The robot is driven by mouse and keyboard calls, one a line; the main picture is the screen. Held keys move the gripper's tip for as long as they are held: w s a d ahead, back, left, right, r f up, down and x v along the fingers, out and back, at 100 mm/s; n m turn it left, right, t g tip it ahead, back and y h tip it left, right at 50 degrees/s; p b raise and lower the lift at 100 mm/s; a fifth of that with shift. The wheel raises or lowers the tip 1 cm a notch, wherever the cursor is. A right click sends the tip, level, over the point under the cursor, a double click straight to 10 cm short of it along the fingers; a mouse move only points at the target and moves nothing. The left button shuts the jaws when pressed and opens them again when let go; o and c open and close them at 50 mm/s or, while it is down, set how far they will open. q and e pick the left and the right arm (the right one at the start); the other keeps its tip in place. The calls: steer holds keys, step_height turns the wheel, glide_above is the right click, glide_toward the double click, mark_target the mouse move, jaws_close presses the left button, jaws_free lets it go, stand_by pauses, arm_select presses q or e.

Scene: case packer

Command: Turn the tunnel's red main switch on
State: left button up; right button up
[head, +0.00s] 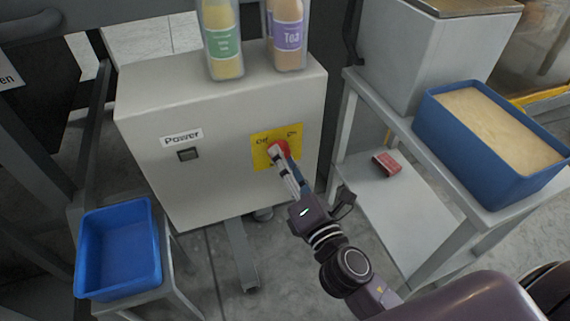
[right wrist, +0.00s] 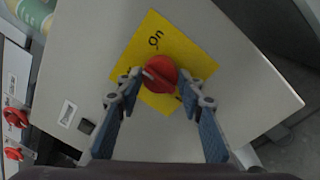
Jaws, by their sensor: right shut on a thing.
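The red main switch (head: 279,148) is a round knob on a yellow plate (head: 295,136) marked "Off" at left and "On" at right, on the front of a beige cabinet (head: 221,177). My right gripper (head: 279,163) is shut on the knob and partly hides it in the head view. In the right wrist view the red knob (right wrist: 160,73) sits between the fingertips of my right gripper (right wrist: 162,88). A pale mark on it runs toward the left, away from the "On" label above. The left gripper is not in view.
A "Power" label and dark square (head: 188,155) are left on the cabinet. A blue bin (head: 120,251) is at lower left. A filled blue crate (head: 490,137) and a small red box (head: 386,163) are on the right stand.

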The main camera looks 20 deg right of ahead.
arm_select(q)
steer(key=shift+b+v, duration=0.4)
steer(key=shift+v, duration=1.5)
arm_select(e)
steer(key=shift+m+h, duration=0.5)
steer(key=shift+m, duration=4.2)
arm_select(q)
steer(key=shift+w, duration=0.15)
arm_select(e)
steer(key=o, duration=1.2)
steer(key=shift+f, duration=0.1)
steer(key=shift+c, duration=0.2)
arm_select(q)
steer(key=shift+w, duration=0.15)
